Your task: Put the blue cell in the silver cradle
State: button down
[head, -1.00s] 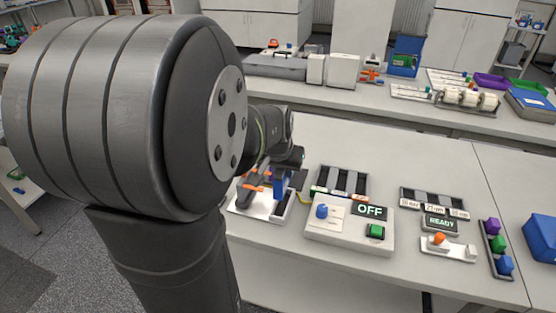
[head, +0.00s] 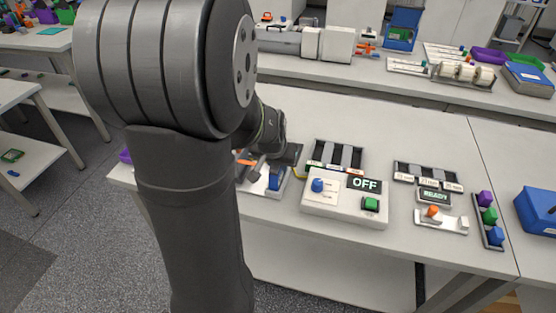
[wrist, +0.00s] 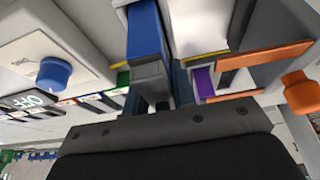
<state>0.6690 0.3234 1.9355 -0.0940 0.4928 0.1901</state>
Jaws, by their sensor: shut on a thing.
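My gripper (wrist: 150,82) is shut on the blue cell (wrist: 145,32), which stands out beyond the fingers in the wrist view. In the head view the blue cell (head: 274,181) is upright at the right part of a pale metal fixture (head: 256,189) with an orange lever (head: 246,162), which I take to be the silver cradle. My arm hides part of this fixture. Its pale surface (wrist: 198,25) and orange parts (wrist: 265,55) show beside the cell in the wrist view. I cannot tell whether the cell touches the cradle floor.
A white control box (head: 335,212) reading OFF, with a blue knob (head: 318,185) and green button (head: 370,204), stands close to the right. A dark slotted rack (head: 337,154) is behind it. Farther right are a READY display (head: 434,196) and a tray of coloured pieces (head: 489,220).

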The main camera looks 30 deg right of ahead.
jog(key=shift+f, duration=0.2)
dwell(0.6)
jog(key=c, duration=1.1)
grip_release()
jog(key=v, duration=1.7)
jog(key=shift+s+a+r, duration=0.1)
jog(key=shift+r, duration=0.1)
jog(key=shift+f, duration=0.15)
jog(key=x, duration=1.7)
